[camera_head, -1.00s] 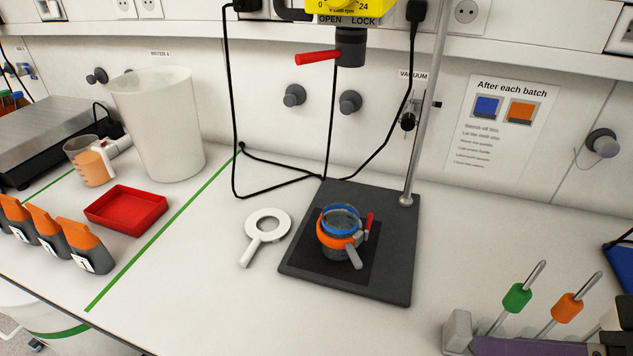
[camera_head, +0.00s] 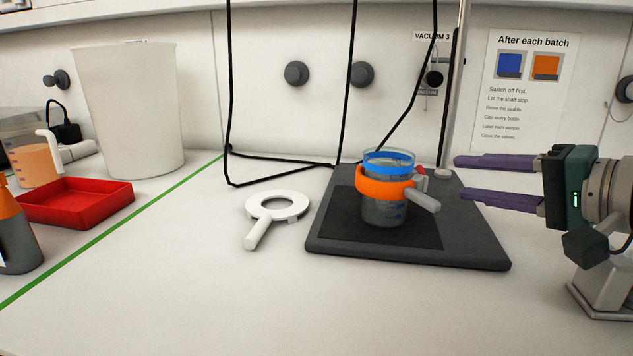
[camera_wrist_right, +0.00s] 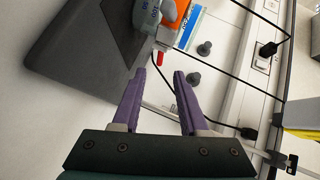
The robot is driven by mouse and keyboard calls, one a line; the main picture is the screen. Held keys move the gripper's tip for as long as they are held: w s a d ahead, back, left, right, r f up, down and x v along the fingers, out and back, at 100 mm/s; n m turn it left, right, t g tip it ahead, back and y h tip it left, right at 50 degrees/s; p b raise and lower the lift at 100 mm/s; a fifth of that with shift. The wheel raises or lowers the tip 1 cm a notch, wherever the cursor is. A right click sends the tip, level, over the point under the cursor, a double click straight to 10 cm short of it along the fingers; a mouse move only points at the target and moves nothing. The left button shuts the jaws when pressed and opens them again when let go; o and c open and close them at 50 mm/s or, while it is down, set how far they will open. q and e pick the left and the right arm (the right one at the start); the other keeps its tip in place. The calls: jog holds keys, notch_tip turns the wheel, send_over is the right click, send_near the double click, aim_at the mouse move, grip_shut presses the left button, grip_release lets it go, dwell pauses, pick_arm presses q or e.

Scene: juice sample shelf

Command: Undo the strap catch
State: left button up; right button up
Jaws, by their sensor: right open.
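A glass jar (camera_head: 384,212) stands upright on the black stand base, with a blue band (camera_head: 388,163) near its rim. An orange strap (camera_head: 372,187) goes around the jar. A grey lever (camera_head: 424,201) sticks out from the strap toward the right, and a small red part (camera_head: 420,170) shows behind it. My right gripper (camera_head: 458,177) is open and empty, to the right of the jar, its purple fingers pointing at the lever side without touching. In the right wrist view, the grey lever (camera_wrist_right: 170,12) and orange strap (camera_wrist_right: 191,26) lie beyond the open fingertips (camera_wrist_right: 159,73). My left gripper is not in view.
The stand base (camera_head: 450,240) carries an upright rod (camera_head: 452,90). A white ring with a handle (camera_head: 278,207) lies left of it. A red tray (camera_head: 75,203) and white bucket (camera_head: 130,115) stand further left. Black cables hang behind. The front bench is clear.

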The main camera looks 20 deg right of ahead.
aim_at(422, 171)
jog(key=b+x, duration=0.1)
jog(key=x, duration=0.8)
jog(key=shift+a, duration=0.15)
grip_shut()
dwell(0.4)
